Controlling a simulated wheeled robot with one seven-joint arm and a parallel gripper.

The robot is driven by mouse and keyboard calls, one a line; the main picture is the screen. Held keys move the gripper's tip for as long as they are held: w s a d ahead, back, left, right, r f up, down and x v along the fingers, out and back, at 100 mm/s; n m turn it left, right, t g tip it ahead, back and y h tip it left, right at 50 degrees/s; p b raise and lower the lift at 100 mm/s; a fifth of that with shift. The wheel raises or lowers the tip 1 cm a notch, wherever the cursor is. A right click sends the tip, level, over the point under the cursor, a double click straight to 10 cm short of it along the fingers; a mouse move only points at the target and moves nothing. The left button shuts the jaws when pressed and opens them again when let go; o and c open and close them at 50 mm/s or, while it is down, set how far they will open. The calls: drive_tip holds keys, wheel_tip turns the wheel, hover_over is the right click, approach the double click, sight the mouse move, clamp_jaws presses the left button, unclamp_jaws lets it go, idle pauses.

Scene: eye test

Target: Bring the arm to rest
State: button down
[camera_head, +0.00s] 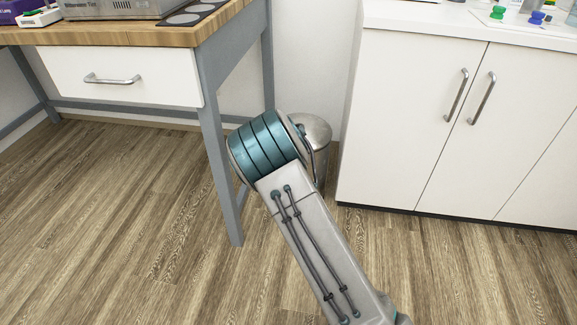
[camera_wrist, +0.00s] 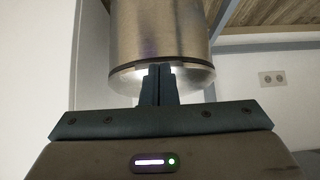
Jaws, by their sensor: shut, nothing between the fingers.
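My gripper (camera_wrist: 159,70) shows in the wrist view with its two dark fingers together and nothing between them. The fingertips overlap the rim of a metal bin (camera_wrist: 160,32) in that picture; I cannot tell whether they touch it. In the head view my arm (camera_head: 315,240) reaches up from the bottom right to a teal-banded joint. The gripper itself is hidden there behind the arm. The bin (camera_head: 316,127) stands on the floor just behind that joint, partly covered by it.
A wooden-topped table (camera_head: 150,36) with a white drawer (camera_head: 125,78) stands at the left; its grey leg (camera_head: 222,160) is close to my arm. A white cabinet (camera_head: 410,120) stands at the right. Open wood floor (camera_head: 110,230) lies left of the arm. A wall outlet (camera_wrist: 271,79) shows in the wrist view.

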drive_tip(key=s+f+p, duration=0.1)
drive_tip(key=s+f, duration=0.1)
drive_tip(key=s, duration=0.3)
drive_tip(key=s+d+r+g+p, duration=0.1)
drive_tip(key=s+d+r+p, duration=0.4)
drive_tip(key=r, duration=0.6)
drive_tip(key=s+d+r+m+g+y+p, duration=0.1)
drive_tip(key=s+d+r+g+p, duration=0.2)
drive_tip(key=r+p, duration=0.7)
drive_tip(key=s+d+r+p, duration=0.4)
drive_tip(key=s+r, duration=0.2)
drive_tip(key=r, duration=0.7)
drive_tip(key=s+d+r+n+g+p, duration=0.1)
drive_tip(key=s+d+r+p, duration=0.2)
drive_tip(key=s+r+p, duration=0.6)
drive_tip(key=s+d+r+n+g+p, duration=0.1)
drive_tip(key=s+d+r+p, duration=0.2)
drive_tip(key=s+r+p, duration=0.6)
drive_tip(key=s+r, duration=0.6)
drive_tip(key=r, duration=0.3)
drive_tip(key=shift+d, duration=0.3)
